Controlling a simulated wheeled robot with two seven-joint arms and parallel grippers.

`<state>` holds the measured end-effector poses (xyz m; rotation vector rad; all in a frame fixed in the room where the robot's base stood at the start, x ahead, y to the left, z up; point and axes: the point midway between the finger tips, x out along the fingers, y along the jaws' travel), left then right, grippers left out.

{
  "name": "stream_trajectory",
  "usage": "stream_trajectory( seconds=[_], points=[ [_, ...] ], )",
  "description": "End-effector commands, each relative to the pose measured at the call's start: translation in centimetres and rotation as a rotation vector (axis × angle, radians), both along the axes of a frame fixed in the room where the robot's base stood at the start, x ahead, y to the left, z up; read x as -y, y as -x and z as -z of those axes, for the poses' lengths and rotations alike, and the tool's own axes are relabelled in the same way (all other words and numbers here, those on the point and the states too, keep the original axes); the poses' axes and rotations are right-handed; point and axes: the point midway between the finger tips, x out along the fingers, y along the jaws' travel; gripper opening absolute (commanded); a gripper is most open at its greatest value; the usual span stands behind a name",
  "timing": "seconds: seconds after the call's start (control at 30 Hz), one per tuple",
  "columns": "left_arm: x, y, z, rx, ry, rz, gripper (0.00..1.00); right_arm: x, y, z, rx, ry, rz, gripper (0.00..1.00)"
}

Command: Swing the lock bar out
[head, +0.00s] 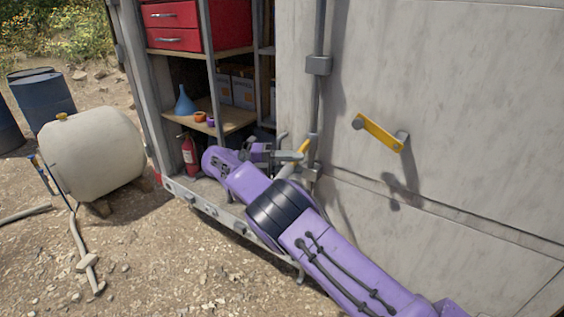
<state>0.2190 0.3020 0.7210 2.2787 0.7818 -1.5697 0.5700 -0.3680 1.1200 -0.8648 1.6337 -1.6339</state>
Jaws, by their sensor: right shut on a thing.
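My purple right arm reaches up from the bottom right of the head view, and its gripper (290,152) is at the lower end of a vertical grey rod (317,105). The lever stands out at a slant beside the rod. The jaws and wrist hide part of the lever, so its exact joint to the rod is unclear. My left gripper is not in view.
Left, an open compartment holds red drawers (172,38), a blue funnel (185,101) and a fire extinguisher (189,153). A cream tank (92,155) stands on the gravel.

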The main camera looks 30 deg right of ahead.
Motion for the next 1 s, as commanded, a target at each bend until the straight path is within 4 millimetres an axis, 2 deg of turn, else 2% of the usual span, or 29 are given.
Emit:
stream_trajectory(
  seconds=[0.2,0.63,0.67,0.7,0.73,1.0],
  points=[
    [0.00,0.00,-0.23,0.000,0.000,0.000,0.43,0.75,0.26,-0.10,0.000,0.004,0.039,0.00],
    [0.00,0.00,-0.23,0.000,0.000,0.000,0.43,0.80,0.27,-0.08,0.000,0.002,0.045,0.00],
    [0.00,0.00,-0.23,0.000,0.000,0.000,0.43,0.79,0.26,-0.08,0.000,0.002,0.045,0.34],
    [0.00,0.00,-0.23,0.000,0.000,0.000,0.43,0.78,0.25,-0.08,0.000,0.002,0.044,0.47],
    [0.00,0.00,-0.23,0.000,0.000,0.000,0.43,0.78,0.25,-0.07,0.000,0.002,0.044,0.51],
    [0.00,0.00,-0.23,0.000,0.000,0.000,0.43,0.78,0.30,-0.01,-0.001,0.001,0.046,0.51]
  ],
)
